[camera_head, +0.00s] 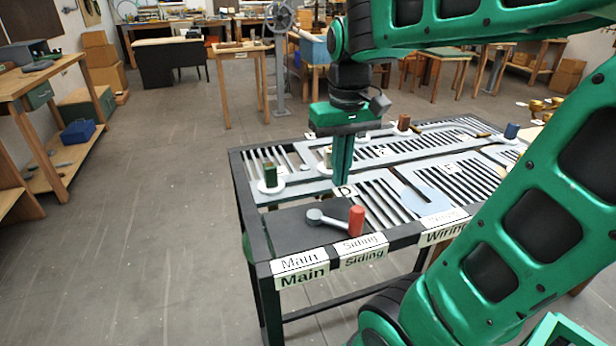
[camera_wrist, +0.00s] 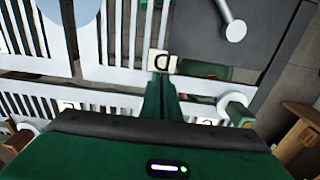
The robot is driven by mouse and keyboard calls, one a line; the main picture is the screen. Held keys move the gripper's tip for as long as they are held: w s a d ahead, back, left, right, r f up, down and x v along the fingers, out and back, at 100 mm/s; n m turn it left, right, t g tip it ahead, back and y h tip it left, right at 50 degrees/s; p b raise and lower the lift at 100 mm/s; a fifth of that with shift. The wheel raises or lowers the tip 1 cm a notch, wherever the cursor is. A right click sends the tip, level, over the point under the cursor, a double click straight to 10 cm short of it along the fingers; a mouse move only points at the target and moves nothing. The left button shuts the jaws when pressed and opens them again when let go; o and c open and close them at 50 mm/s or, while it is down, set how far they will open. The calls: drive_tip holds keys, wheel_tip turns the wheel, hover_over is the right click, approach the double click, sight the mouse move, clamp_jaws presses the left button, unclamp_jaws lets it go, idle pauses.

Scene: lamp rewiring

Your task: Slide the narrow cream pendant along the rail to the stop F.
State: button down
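A pale cream-looking block (camera_head: 328,152) stands on a white disc in the head view, just left of and partly behind my gripper's fingers. It seems to be the cream pendant, but its width is hard to judge. I do not make it out in the wrist view. My gripper (camera_head: 342,184) points down over the rail table, its two green fingers together with nothing seen between them. The fingers also show in the wrist view (camera_wrist: 161,80), close to the label D (camera_wrist: 162,63). I cannot clearly read which label is F.
A green block (camera_head: 270,176) on a white disc stands left, a brown block (camera_head: 403,122) and a blue one (camera_head: 511,131) farther right. A red cylinder (camera_head: 356,221) and a grey lever (camera_head: 322,217) are at the front. The slotted table (camera_head: 290,235) has pale rails.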

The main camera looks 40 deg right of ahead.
drive_tip(key=shift+s+a+f, duration=0.25)
drive_tip(key=shift+s+f, duration=0.3)
drive_tip(key=shift+s, duration=0.05)
drive_tip(key=c, duration=2)
unclamp_jaws()
drive_tip(key=shift+c, duration=0.2)
drive_tip(key=shift+o, duration=0.5)
drive_tip(key=shift+r, duration=0.3)
wheel_tip(320, 180, up, 8)
drive_tip(key=w, duration=0.1)
drive_tip(key=shift+d+r, duration=0.2)
